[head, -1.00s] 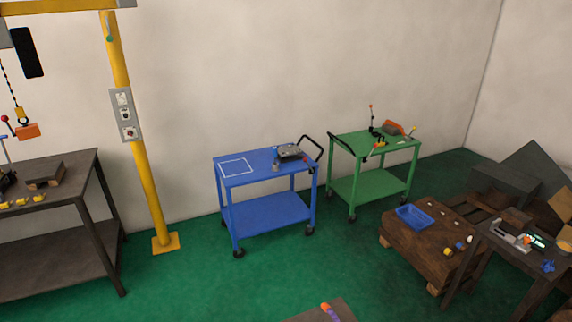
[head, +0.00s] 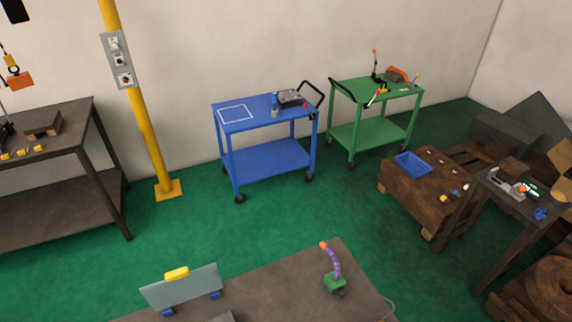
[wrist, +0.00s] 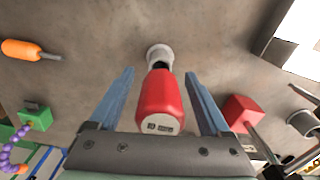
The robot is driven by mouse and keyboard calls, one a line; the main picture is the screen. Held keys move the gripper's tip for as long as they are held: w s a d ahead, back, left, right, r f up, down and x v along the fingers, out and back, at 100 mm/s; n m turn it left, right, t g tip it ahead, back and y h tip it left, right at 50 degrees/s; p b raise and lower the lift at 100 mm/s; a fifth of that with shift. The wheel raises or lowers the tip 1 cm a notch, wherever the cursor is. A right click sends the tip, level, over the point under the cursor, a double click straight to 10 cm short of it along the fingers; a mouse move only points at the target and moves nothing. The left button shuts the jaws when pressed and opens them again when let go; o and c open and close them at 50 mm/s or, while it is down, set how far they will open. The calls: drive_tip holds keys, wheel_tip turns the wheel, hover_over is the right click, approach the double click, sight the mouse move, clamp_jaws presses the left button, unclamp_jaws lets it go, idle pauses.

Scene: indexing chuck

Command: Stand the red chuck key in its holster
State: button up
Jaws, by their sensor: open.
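In the wrist view a red rounded cylinder (wrist: 160,97) with a pale, dark-marked end face lies between my fingers. Its far end meets a grey round piece (wrist: 159,54). It may be the red chuck key, but I cannot tell for sure. My gripper (wrist: 159,73) is open, one blue-grey finger on each side of the cylinder, with gaps visible. A red block (wrist: 240,112) with a metal rod is to the right. A grey cup (wrist: 301,123) stands at the right edge; whether it is the holster I cannot tell. The head view does not show my gripper.
An orange-handled tool (wrist: 22,50) lies at the left of the wrist view. A green base (wrist: 37,119) with a purple segmented arm is below it; it also shows in the head view (head: 335,283). A clear panel (head: 182,288) stands on the near table. Blue (head: 262,125) and green carts stand behind.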

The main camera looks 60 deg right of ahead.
wheel_tip(320, 180, up, 11)
drive_tip(key=shift+r+b, duration=0.2)
drive_tip(key=shift+b, duration=0.55)
drive_tip(key=w+d+r+t+h+b, duration=0.15)
drive_tip(key=w+r+t, duration=0.3)
drive_tip(key=w, duration=0.55)
drive_tip(key=w+a+r+n+t+h+b, duration=0.1)
drive_tip(key=w+a+r+t+b, duration=0.2)
drive_tip(key=w+r, duration=0.65)
drive_tip(key=w+a+r+n+t+h+b, duration=0.15)
drive_tip(key=w+r+t, duration=0.45)
drive_tip(key=r, duration=0.6)
drive_tip(key=a+r+t, duration=0.5)
drive_tip(key=r, duration=0.6)
drive_tip(key=s+a+r+n+t+y+b, duration=0.1)
drive_tip(key=s+a+r+t, duration=0.3)
drive_tip(key=r, duration=0.5)
drive_tip(key=s+a+r+n+t+y+b, duration=0.1)
drive_tip(key=s+a+r+t, duration=0.4)
drive_tip(key=r, duration=0.5)
drive_tip(key=shift+s+a+y+b, duration=0.45)
drive_tip(key=shift+s+y+b, duration=0.25)
drive_tip(key=shift+s+y, duration=0.25)
